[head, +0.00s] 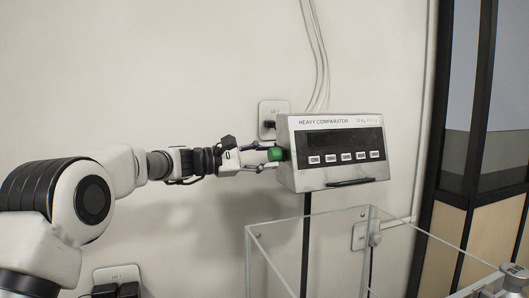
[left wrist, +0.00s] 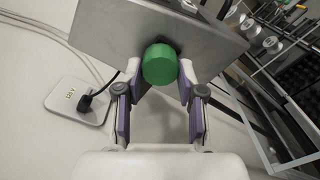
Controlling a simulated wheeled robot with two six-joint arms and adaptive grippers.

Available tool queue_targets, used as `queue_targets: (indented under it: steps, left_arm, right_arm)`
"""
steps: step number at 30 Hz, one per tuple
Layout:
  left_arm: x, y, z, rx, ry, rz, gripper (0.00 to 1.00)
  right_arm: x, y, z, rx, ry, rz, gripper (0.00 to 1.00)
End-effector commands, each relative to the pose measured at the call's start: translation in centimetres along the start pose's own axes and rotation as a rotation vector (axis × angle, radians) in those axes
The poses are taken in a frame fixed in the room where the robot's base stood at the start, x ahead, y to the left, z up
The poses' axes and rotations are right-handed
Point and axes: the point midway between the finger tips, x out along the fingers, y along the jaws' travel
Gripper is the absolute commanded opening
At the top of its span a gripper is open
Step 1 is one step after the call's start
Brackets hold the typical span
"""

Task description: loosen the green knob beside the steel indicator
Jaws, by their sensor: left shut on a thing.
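The steel indicator (head: 335,174), labelled HEAVY COMPARATOR, is a box with a dark display and a row of buttons on the wall. The green knob (head: 276,154) is on its left side. In the left wrist view the green knob (left wrist: 160,65) stands out from the steel side of the indicator (left wrist: 125,30). My left gripper (head: 270,158) reaches the knob from the left. In the left wrist view my left gripper (left wrist: 157,80) has its two fingers on either side of the knob, shut on it. My right gripper is not in view.
A clear-walled case (head: 310,240) stands below and in front of the indicator. A wall socket (head: 272,112) with a plug is just behind the knob. Another socket (head: 117,275) is at the lower left. Cables run up the wall. A dark-framed partition is at the right.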

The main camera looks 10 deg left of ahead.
Motion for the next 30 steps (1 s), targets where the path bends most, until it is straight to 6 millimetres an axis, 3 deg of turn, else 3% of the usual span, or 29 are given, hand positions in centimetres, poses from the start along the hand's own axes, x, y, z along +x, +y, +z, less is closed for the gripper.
queue_targets:
  steps: [9,23,24,25,26,30]
  left_arm:
    - [0.11,-0.26,-0.05,-0.11,0.0,-0.005,0.04]
    - [0.09,-0.24,-0.05,-0.125,0.0,-0.004,0.04]
    - [0.09,-0.24,-0.05,-0.125,0.0,-0.004,0.45]
    - [0.09,-0.22,-0.04,-0.125,0.0,-0.003,0.56]
    - [0.08,-0.21,-0.04,-0.125,0.0,-0.003,0.64]
    - [0.05,-0.13,-0.01,-0.124,0.0,-0.002,0.64]
  right_arm:
    - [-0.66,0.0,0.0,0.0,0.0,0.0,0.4]
    - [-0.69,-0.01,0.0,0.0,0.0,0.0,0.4]
    - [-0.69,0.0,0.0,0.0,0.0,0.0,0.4]
    - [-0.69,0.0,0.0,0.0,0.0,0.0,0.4]
    - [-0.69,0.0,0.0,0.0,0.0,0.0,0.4]
    - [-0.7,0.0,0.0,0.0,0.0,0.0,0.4]
